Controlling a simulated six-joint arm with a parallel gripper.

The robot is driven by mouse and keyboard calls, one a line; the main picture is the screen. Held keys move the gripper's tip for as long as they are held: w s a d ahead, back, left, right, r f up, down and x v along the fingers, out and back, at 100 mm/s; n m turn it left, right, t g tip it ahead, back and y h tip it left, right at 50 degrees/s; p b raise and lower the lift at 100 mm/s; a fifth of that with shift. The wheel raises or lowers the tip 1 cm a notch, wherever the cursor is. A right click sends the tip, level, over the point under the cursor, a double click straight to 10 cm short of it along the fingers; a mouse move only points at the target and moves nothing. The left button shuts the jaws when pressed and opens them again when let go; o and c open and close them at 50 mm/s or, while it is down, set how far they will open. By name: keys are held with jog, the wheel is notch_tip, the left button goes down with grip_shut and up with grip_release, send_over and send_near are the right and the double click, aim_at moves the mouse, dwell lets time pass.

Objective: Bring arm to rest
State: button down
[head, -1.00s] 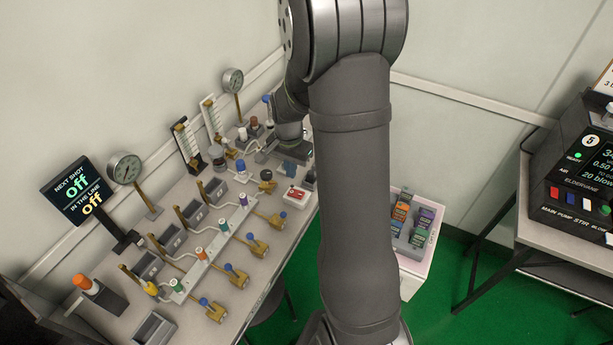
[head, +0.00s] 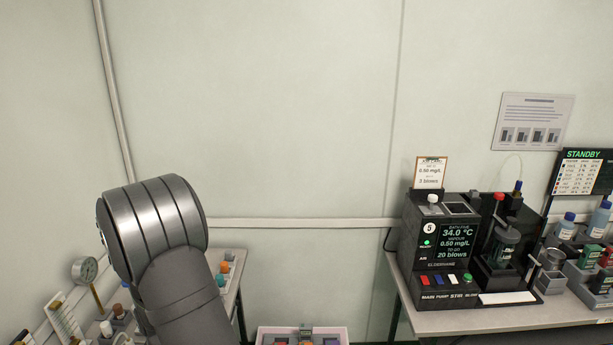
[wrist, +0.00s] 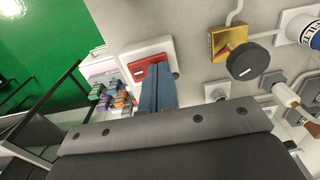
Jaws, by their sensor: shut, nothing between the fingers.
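My gripper (wrist: 158,72) shows in the wrist view as two blue fingers side by side, shut with nothing between them. It hangs over the edge of a light bench. Beyond the fingers, and partly hidden by them, is a white box with a red top (wrist: 148,67). To the right are a brass fitting with a black knob (wrist: 249,61) and a white FILTER cylinder (wrist: 305,28). In the head view my arm rises at the lower left; my gripper is out of view there.
A pink-rimmed bin (head: 262,333) holds coloured packs at bottom centre. The right-hand table (head: 425,322) carries a tester (head: 440,240) reading 34.0 °C and 20 blows. A STANDBY screen (head: 585,172) is at far right. Green floor (wrist: 40,50) shows at the wrist view's upper left.

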jog(key=shift+r, duration=0.1)
notch_tip(320, 180, up, 6)
jog(key=shift+r, duration=0.1)
notch_tip(320, 180, down, 7)
jog(key=shift+r, duration=0.15)
notch_tip(320, 180, up, 9)
jog(key=w+a+r+t+y, duration=0.1)
jog(key=w+a+r+y, duration=0.1)
jog(key=a+r, duration=0.5)
jog(key=w+a+r+t+y, duration=0.1)
jog(key=w+a+r+y, duration=0.1)
jog(key=w+a+r, duration=0.3)
jog(key=a+r, duration=0.3)
jog(key=r, duration=0.4)
jog(key=shift+a+r, duration=0.2)
jog(key=shift+a, duration=0.05)
